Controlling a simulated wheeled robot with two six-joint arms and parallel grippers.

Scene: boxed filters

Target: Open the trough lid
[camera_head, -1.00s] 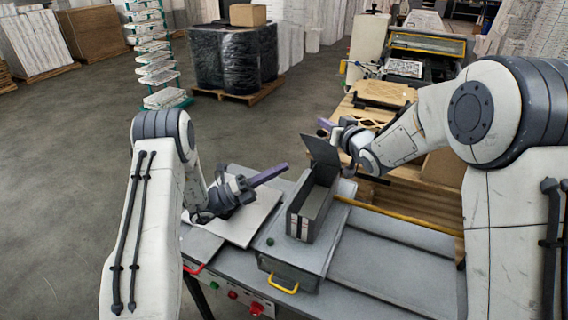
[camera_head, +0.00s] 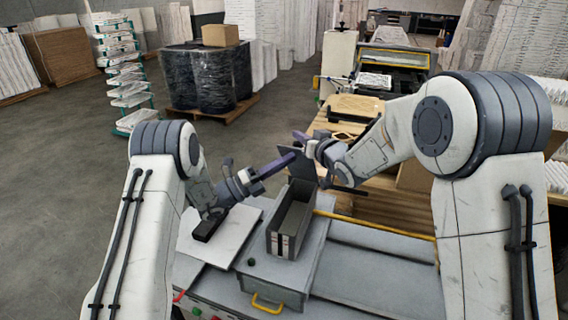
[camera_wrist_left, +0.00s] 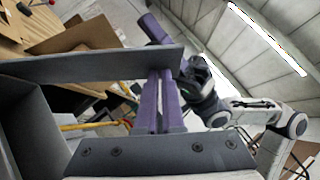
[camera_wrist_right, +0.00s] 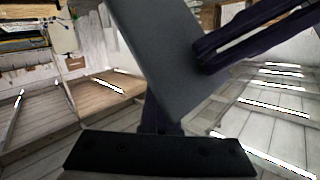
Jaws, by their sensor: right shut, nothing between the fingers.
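The trough (camera_head: 283,243) is a long grey open-topped box with light label strips on its near end. Its dark lid (camera_head: 304,170) stands raised at the far end. It crosses the left wrist view (camera_wrist_left: 90,66) and fills the middle of the right wrist view (camera_wrist_right: 158,62). My left gripper (camera_head: 284,163) has its purple fingertips at the lid, over the trough. A narrow gap shows between its fingers, but whether they are open is unclear. My right gripper (camera_head: 299,138) is shut and empty behind the lid, and the lid partly hides its fingers in the right wrist view.
The trough sits on a grey bench block with a yellow handle (camera_head: 267,304). A pale flat plate (camera_head: 212,238) lies to its left. A yellow rail (camera_head: 375,224) runs to the right, beside an open grey bench surface. Wooden pallets and machines stand behind.

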